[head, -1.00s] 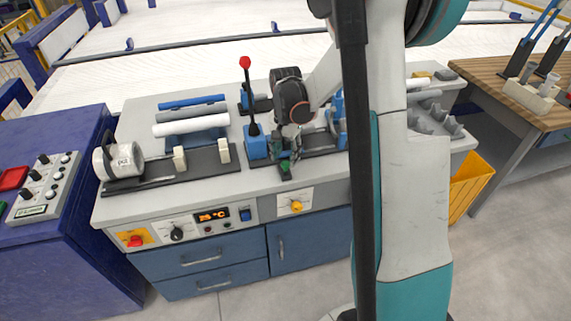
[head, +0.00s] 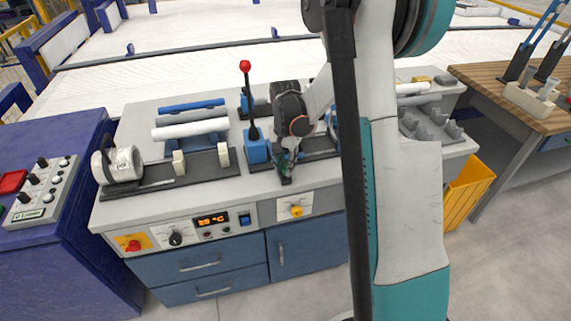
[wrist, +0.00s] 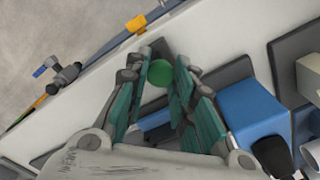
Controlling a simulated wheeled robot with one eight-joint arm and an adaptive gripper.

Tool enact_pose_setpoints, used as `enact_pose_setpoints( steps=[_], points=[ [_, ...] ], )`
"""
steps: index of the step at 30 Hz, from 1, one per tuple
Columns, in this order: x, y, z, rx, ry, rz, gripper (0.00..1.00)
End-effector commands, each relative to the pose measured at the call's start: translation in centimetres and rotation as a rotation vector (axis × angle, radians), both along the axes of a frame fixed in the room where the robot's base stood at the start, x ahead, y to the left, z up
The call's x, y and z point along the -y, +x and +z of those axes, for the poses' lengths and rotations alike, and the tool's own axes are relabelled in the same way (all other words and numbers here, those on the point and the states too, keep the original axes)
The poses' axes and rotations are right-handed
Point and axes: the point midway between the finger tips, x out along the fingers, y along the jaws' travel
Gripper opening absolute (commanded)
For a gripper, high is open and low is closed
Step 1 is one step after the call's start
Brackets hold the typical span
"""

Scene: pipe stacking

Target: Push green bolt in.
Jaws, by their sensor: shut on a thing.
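The green bolt (wrist: 159,73) shows its round head in the wrist view, at the front of the dark fixture. My gripper (wrist: 161,66) has its green-padded fingers on both sides of the bolt head and is shut on it. The bolt's shaft is hidden, so I cannot tell how deep it sits. In the head view my gripper (head: 287,160) points down at the front edge of the bench, beside the blue clamp block (head: 257,148). The bolt itself is too small and covered to make out there.
The blue block (wrist: 254,112) stands close to the right finger in the wrist view. An upright lever with a red knob (head: 245,66) rises left of my wrist. Pipes (head: 190,130) lie on a rack at left. A yellow knob (head: 296,211) is on the front panel below.

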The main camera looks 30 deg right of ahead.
Motion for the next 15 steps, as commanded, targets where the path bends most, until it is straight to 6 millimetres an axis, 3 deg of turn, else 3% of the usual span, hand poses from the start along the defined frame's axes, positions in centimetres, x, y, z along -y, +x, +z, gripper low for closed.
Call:
enact_pose_setpoints(
  steps=[6,14,15],
  points=[
    [0.7,2.5,0.1,0.001,0.0,0.0,0.0],
    [0.8,2.8,0.1,0.005,-0.001,0.0,0.0],
    [0.8,2.9,0.1,0.005,-0.002,0.0,0.27]
  ],
)
